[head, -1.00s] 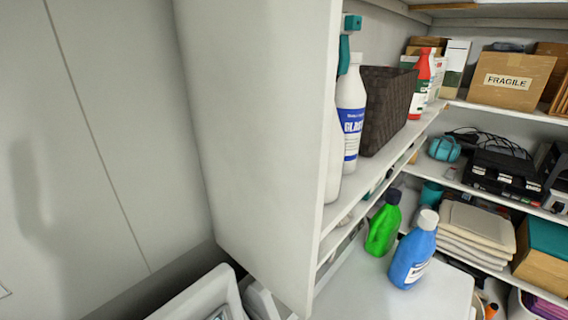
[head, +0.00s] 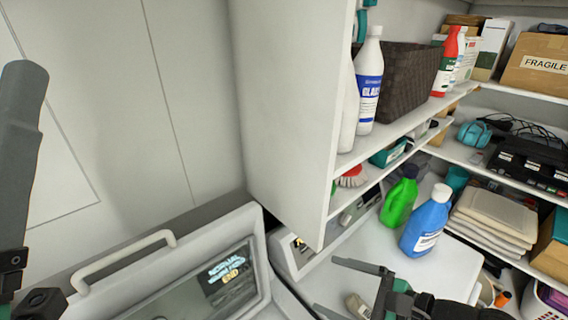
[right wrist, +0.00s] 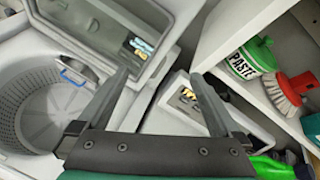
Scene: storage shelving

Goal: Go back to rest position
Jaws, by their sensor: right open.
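My right gripper (head: 327,285) is in the lower middle of the head view, in front of a white surface. Its fingers are spread with nothing between them, as the right wrist view (right wrist: 161,75) also shows. A dark grey part of my left arm or gripper stands upright at the left edge of the head view. The rest position itself is not marked in any view.
A washer with an open lid (head: 180,290) is at lower left. Green (head: 400,203) and blue (head: 426,222) bottles stand behind and right of my right gripper. The pale wall area at left is clear.

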